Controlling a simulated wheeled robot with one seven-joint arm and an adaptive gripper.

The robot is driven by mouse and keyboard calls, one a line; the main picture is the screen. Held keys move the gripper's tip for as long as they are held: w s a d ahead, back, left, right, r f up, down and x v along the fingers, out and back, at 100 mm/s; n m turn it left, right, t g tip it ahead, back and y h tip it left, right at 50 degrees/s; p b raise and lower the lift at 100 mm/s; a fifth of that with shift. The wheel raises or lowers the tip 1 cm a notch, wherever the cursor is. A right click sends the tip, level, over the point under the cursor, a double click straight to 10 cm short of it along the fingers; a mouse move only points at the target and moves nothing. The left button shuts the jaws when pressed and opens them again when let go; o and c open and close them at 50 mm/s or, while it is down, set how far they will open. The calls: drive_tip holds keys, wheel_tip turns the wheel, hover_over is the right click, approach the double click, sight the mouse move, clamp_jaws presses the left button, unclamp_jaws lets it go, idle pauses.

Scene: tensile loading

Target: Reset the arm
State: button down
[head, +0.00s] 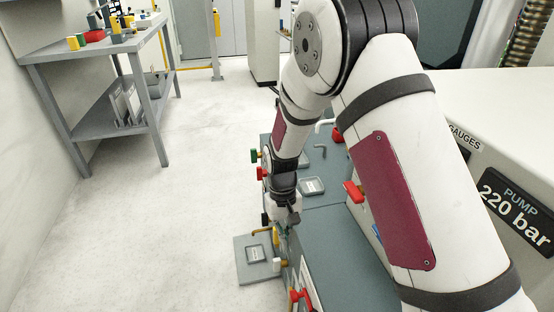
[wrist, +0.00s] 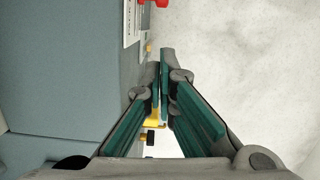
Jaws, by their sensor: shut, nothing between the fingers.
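My arm reaches down from the upper right of the head view, bent at the elbow, over the front edge of a grey-green bench (head: 345,257). My gripper (head: 289,226) is small and low there, partly hidden by the wrist. In the wrist view my gripper (wrist: 163,62) has green-padded fingers that come together at the tips, with nothing held. A yellow part (wrist: 155,112) shows behind the fingers; I cannot tell whether they touch it. A red part (wrist: 152,3) lies past the fingertips at the top edge.
A yellow handle (head: 264,231), a red handle (head: 300,296) and a grey plate (head: 244,268) are near my gripper. A red lever (head: 354,191) is beside my arm. A white pump cabinet (head: 500,130) stands right, a workbench (head: 100,50) left. The floor between is clear.

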drive_tip(key=s+d+r+m, duration=0.1)
drive_tip(key=s+d+r, duration=0.2)
drive_tip(key=r, duration=0.5)
drive_tip(key=s+d+r+t, duration=0.1)
drive_tip(key=s+d+r, duration=0.25)
drive_tip(key=r, duration=0.35)
drive_tip(key=s+d+r+m, duration=0.15)
drive_tip(key=s+r, duration=0.25)
drive_tip(key=r, duration=0.4)
drive_tip(key=s+d+r+t, duration=0.1)
drive_tip(key=s+d+r, duration=0.1)
drive_tip(key=s, duration=0.5)
drive_tip(key=s+d+r, duration=0.2)
drive_tip(key=s+d, duration=0.1)
drive_tip(key=s, duration=0.5)
drive_tip(key=s+d+r+t, duration=0.1)
drive_tip(key=s+d+r, duration=0.1)
drive_tip(key=s, duration=0.5)
wheel_tip(320, 180, up, 24)
drive_tip(key=t+p, duration=0.3)
drive_tip(key=p, duration=1.9)
drive_tip(key=shift+m+y, duration=0.3)
drive_tip(key=shift+m, duration=0.05)
